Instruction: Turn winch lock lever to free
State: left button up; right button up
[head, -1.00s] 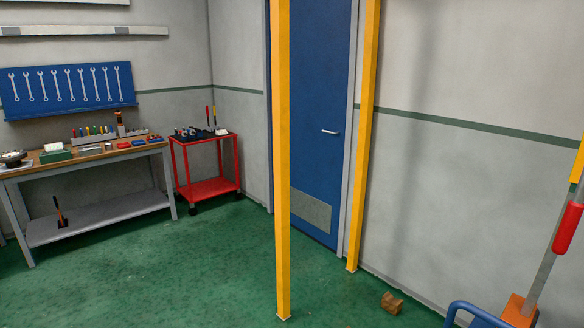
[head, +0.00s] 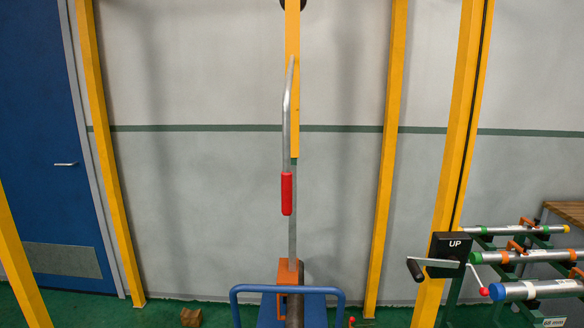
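The winch (head: 449,247) is a black box marked "UP" on a yellow post at the right of the head view. Its crank has a black handle (head: 414,269) that points left. A short pale lever with a red knob (head: 484,291) slopes down to the right from the box's right side; it looks like the winch lock lever. Pipes lie close behind it. Neither of my grippers is in view.
A blue frame (head: 288,289) with an orange clamp (head: 288,271) stands at the bottom centre. A long lever with a red grip (head: 287,194) rises beside a hanging yellow bar (head: 292,80). Several pipes (head: 545,289) lie on a green rack at right. Yellow posts (head: 390,150) stand around.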

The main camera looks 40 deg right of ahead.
aim_at(484, 291)
jog(key=k+j+z, duration=0.1)
jog(key=z, duration=2.25)
